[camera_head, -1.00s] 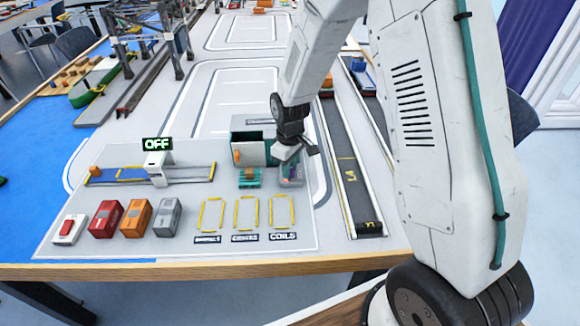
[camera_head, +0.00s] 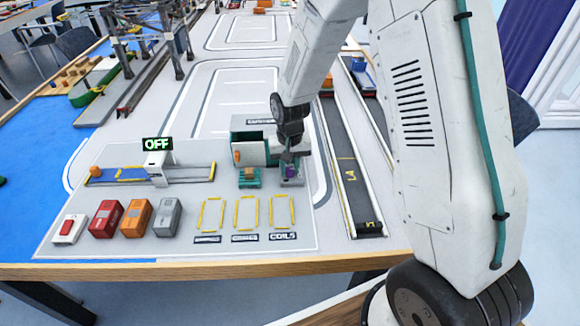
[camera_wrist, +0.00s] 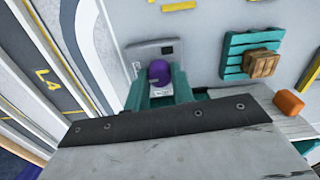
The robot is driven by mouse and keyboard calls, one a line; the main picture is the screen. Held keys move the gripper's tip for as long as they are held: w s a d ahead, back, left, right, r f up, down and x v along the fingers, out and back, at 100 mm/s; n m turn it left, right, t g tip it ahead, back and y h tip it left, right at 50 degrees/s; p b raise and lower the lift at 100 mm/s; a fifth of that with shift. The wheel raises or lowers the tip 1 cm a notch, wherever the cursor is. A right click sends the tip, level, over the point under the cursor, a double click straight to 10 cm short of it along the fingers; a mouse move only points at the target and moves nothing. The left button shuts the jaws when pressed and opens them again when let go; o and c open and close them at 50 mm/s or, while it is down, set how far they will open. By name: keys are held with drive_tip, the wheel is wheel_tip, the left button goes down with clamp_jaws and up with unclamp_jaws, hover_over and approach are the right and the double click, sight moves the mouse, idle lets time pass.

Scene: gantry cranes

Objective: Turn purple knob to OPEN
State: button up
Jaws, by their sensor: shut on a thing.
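The purple knob (camera_wrist: 159,72) stands on a small grey panel (camera_wrist: 139,52) in the wrist view. In the head view the knob (camera_head: 290,171) shows as a small purple patch below my gripper (camera_head: 291,158). In the wrist view the two teal fingers of my gripper (camera_wrist: 160,82) are on either side of the knob and shut on it. The panel's markings are too small to read, so I cannot tell the knob's setting.
A sign reading OFF (camera_head: 157,143) stands further left. A dark conveyor (camera_head: 350,180) runs on the right.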

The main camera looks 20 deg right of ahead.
sight(290, 169)
drive_tip(key=shift+m, duration=0.6)
drive_tip(key=o, duration=1)
drive_tip(key=shift+r, duration=0.1)
wheel_tip(290, 169, up, 8)
drive_tip(key=shift+f, duration=0.15)
